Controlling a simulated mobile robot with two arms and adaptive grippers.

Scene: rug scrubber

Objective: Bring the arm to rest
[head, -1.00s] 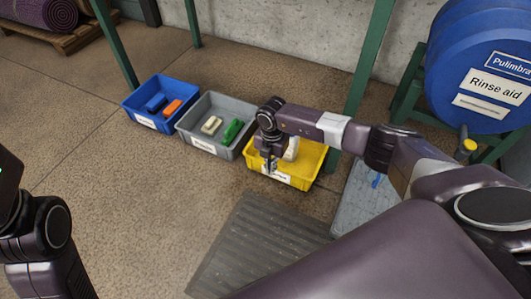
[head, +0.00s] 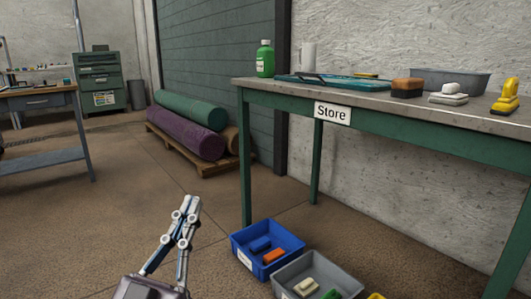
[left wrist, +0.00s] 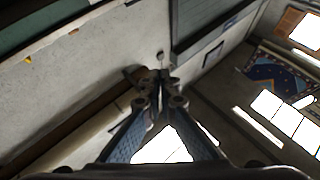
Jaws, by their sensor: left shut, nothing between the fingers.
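My left gripper (head: 190,205) rises from the bottom of the head view, left of centre. Its two fingers are together, point upward and hold nothing. Bare floor shows around it. It appears left of the blue bin (head: 240,236), apart from it. In the left wrist view the same gripper (left wrist: 163,80) has its fingertips together, with walls and bright windows behind. My right arm and its gripper are not in view.
A green-framed Store table (head: 285,88) stands at right, with a green bottle (head: 265,60) and brushes on it. A grey bin (head: 345,277) stands beside the blue one. Rolled rugs (head: 188,131) lie on a pallet behind.

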